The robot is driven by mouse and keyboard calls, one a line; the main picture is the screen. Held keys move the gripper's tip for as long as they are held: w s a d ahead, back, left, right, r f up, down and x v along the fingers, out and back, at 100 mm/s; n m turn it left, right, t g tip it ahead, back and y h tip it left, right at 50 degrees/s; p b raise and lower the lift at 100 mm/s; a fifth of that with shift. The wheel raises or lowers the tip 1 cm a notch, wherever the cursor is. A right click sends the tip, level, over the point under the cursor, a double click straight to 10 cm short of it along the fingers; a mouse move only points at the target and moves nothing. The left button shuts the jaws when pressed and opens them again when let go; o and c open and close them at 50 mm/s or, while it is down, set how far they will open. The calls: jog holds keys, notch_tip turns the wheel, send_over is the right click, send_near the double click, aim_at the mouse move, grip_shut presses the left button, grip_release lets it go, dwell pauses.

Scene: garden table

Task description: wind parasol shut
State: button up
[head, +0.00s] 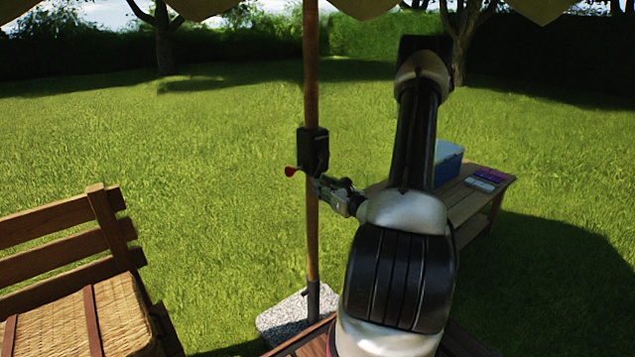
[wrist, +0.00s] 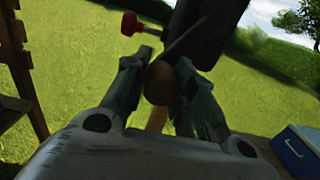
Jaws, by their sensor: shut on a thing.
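The parasol's wooden pole (head: 311,85) stands upright in the head view, with the scalloped edge of the canopy (head: 545,8) at the top. A black crank housing (head: 311,148) is fixed on the pole, with a red knob (head: 291,171) at its lower left. The wrist view shows the red knob (wrist: 132,24) and the dark housing (wrist: 213,25). My gripper (head: 322,184) is just below the housing. In the wrist view, my gripper's fingers (wrist: 158,88) close from both sides on the brown, rounded crank handle (wrist: 160,78), seen nearly end-on.
A low wooden table (head: 468,200) at the right carries a blue box (head: 447,162) and small flat packs (head: 485,178). The pole's speckled stone base (head: 285,318) is on the ground. Lawn lies open behind.

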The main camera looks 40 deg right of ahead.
jog(key=d+r, duration=0.3)
jog(key=d, duration=0.9)
jog(key=shift+w+r, duration=0.3)
jog(key=shift+w, duration=0.15)
jog(key=shift+r, duration=0.1)
